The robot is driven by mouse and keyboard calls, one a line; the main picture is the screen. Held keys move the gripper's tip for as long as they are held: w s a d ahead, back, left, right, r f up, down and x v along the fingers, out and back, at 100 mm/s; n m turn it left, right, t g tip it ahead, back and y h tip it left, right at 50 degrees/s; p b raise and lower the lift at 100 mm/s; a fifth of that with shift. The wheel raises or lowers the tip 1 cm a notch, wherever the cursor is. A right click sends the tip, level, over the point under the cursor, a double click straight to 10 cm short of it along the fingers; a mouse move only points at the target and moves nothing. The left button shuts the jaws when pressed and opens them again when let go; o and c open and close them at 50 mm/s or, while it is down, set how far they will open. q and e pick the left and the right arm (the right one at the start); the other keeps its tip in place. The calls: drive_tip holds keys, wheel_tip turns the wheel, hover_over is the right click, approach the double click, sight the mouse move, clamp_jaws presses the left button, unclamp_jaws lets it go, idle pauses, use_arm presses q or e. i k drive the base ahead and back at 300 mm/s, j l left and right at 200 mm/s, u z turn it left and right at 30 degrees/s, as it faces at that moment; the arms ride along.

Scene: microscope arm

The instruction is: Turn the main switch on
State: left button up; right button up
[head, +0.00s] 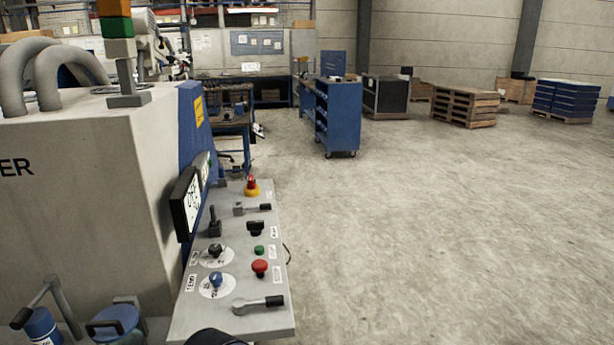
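A grey control panel (233,237) juts from the right side of a large beige machine (80,190). I cannot read which control is the main switch. A black rotary switch (256,228) sits on the panel's upper right part. A lever with a black grip (265,207) lies above it, and another lever (258,304) lies near the front edge. A green button (259,250) and a red mushroom button (260,267) sit between them. A black knob (215,250) and a blue knob (216,279) stand on white dials. Neither gripper can be made out.
A dark rounded shape (214,338) covers the near edge. The floor to the right is clear.

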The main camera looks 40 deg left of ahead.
sight(251, 185)
drive_tip(key=i+l, duration=0.15)
drive_tip(key=i, duration=0.2)
drive_tip(key=i+l+u, duration=0.1)
drive_tip(key=i, duration=0.3)
drive_tip(key=i+l, duration=0.25)
drive_tip(key=i+j+u, duration=0.15)
drive_tip(key=i+u, duration=0.3)
drive_tip(key=i+l+u, duration=0.1)
drive_tip(key=i+u, duration=0.4)
drive_tip(key=i+l+u, duration=0.2)
drive_tip(key=i+u, duration=0.25)
drive_tip(key=i+j+u, duration=0.2)
drive_tip(key=u, duration=0.3)
drive_tip(key=i+j+u, duration=0.1)
drive_tip(key=u, duration=0.35)
drive_tip(key=i+u, duration=0.3)
drive_tip(key=u, duration=0.2)
drive_tip(key=i+u, duration=0.25)
drive_tip(key=u, duration=0.2)
drive_tip(key=i+l+u, duration=0.2)
drive_tip(key=u, duration=0.3)
